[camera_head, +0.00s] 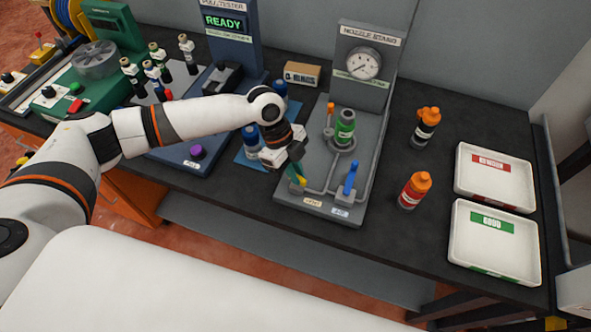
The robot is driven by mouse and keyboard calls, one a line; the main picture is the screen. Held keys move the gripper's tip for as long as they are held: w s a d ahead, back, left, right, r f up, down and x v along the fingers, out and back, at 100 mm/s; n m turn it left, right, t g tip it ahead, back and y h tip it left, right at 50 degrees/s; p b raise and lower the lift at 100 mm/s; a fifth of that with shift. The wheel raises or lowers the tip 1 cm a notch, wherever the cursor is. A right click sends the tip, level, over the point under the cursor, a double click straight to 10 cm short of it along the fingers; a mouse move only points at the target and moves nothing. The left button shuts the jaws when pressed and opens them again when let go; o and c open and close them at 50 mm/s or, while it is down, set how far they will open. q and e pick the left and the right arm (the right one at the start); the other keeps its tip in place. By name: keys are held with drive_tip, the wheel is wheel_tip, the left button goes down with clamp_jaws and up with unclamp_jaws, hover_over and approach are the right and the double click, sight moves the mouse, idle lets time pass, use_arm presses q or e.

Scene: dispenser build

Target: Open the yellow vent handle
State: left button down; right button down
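The yellow vent handle (301,182) is on the front left of the grey nozzle stand base (318,205), mostly hidden by my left gripper. My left gripper (296,173) points down right at the handle, with its fingertips at or touching it. I cannot tell whether the fingers are closed around it. A blue handle (350,177) stands upright at the front right of the same base. My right gripper is not in view.
A green bottle (345,128) stands in the nozzle stand below a gauge (362,64). Orange bottles stand to the right (414,190), one farther back (425,127). White trays, red-labelled (500,195) and green-labelled (470,268), lie at the right. Bare table lies between.

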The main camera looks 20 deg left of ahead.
use_arm(q)
drive_tip(key=shift+s+r+n+t+p, duration=0.1)
drive_tip(key=shift+r+n+t+p, duration=0.2)
drive_tip(key=shift+n+p, duration=0.6)
drive_tip(key=shift+f+n+p, duration=0.1)
drive_tip(key=shift+n+p, duration=0.2)
drive_tip(key=shift+p, duration=0.15)
drive_tip(key=shift+f+n+t, duration=0.15)
drive_tip(key=shift+n+t, duration=0.25)
drive_tip(key=c, duration=1.4)
unclamp_jaws()
drive_tip(key=shift+c, duration=0.2)
